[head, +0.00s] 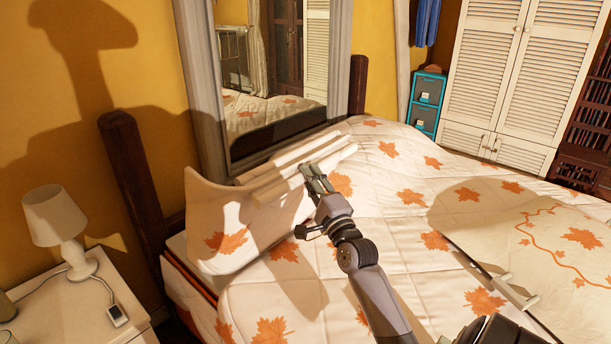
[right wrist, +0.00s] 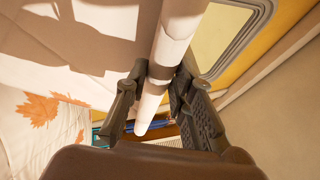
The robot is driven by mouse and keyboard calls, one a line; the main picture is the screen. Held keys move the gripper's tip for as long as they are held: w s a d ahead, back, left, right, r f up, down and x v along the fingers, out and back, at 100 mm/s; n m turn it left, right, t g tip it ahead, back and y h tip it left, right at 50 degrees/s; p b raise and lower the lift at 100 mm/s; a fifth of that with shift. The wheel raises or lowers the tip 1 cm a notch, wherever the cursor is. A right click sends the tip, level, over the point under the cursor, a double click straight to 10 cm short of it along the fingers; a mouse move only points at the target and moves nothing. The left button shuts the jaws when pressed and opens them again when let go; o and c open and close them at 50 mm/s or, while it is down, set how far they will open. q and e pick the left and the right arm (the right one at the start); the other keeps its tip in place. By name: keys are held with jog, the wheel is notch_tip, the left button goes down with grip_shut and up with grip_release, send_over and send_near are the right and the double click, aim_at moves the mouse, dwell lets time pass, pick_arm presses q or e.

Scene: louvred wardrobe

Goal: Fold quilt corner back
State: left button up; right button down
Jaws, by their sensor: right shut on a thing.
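The quilt (head: 400,165) is white with orange maple leaves and covers the bed. Near the headboard, part of its cloth stands up in a raised flap (head: 215,225) with pale ridged folds beside it. My right gripper (head: 316,178) is at the right end of these folds, just above the bed. In the right wrist view its fingers (right wrist: 160,78) are closed on a white rolled edge of cloth that runs up between them. The fingers hide part of the gripped edge. I cannot tell exactly where the quilt's corner point lies. My left gripper is not in view.
A framed mirror (head: 188,75) stands close behind the folds, between dark bed posts (head: 135,165). A nightstand (head: 75,305) with a lamp (head: 55,215) is at the left. A louvred wardrobe (head: 485,70) and a teal cabinet (head: 428,100) stand beyond the bed.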

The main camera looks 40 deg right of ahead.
jog(key=shift+s+f+y, duration=0.2)
jog(key=shift+f+y, duration=0.1)
jog(key=shift+f, duration=0.15)
jog(key=shift+a, duration=0.1)
jog(key=c, duration=1.4)
grip_release()
jog(key=shift+w+f, duration=0.1)
jog(key=shift+w, duration=0.05)
jog(key=shift+o, duration=0.2)
